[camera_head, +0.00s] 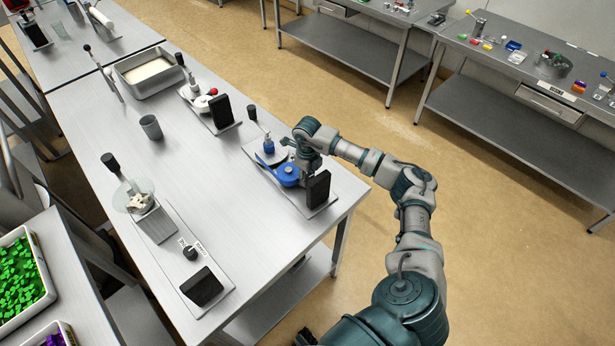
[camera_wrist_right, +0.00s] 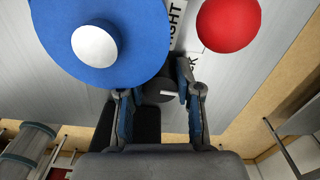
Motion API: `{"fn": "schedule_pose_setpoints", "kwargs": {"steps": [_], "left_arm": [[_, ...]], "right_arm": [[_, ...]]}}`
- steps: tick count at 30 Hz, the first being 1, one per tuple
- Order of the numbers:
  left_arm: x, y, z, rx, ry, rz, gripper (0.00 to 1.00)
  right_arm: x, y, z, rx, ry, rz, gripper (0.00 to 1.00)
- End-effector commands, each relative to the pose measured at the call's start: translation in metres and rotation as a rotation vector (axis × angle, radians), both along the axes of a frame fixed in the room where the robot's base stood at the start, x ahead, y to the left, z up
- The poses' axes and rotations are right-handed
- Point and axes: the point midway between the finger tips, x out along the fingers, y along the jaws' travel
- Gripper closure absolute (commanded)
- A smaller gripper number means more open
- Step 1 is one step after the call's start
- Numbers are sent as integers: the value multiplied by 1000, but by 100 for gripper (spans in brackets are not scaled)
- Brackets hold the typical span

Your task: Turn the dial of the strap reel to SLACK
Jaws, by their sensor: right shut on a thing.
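The blue reel (camera_head: 289,174) sits on a grey plate (camera_head: 322,207) near the right end of the long steel table. In the right wrist view its blue disc (camera_wrist_right: 90,25) with a white knob (camera_wrist_right: 94,44) fills the upper left. My right gripper (camera_head: 304,160) is down beside the reel.
A red ball (camera_wrist_right: 229,24) stands close to the right of the reel in the wrist view. Another labelled dial (camera_head: 190,252) is at the table's near side.

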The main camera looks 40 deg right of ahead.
Motion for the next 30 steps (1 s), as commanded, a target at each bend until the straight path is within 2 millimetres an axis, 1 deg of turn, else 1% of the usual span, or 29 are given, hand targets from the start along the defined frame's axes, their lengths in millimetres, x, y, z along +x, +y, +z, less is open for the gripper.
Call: {"fn": "schedule_pose_setpoints", "kwargs": {"steps": [1, 2, 3, 4, 12, 14, 16, 20, 24, 27, 30], "left_arm": [[0, 0, 0, 0, 0, 0, 60], [0, 0, 0, 0, 0, 0, 60], [0, 0, 0, 0, 0, 0, 60], [0, 0, 0, 0, 0, 0, 60], [-1, 1, 0, 1, 0, 0, 60], [-2, 2, 0, 1, 1, -1, 60], [-2, 2, 0, 0, 0, -1, 60], [-1, 1, 0, 0, 0, -1, 60], [-1, 1, 0, 0, 0, -1, 60], [-1, 1, 0, 0, 0, 0, 60], [-1, 1, 0, 0, 0, 0, 60]], "right_arm": [[0, 0, -1, 0, 2, -1, 61], [0, 0, -1, 0, 2, -1, 54], [0, 0, -1, 0, 2, -1, 44], [0, 0, -1, 1, 1, 0, 41], [0, -1, 0, 0, 0, 0, 41], [0, -1, 3, -1, -1, 0, 41], [0, -1, 10, -1, -2, -1, 41], [1, -1, 34, 0, -4, 0, 41], [1, -1, 66, 1, -4, 1, 41], [2, -1, 87, 1, -3, 1, 41], [2, -1, 102, 1, -1, 1, 41]]}}
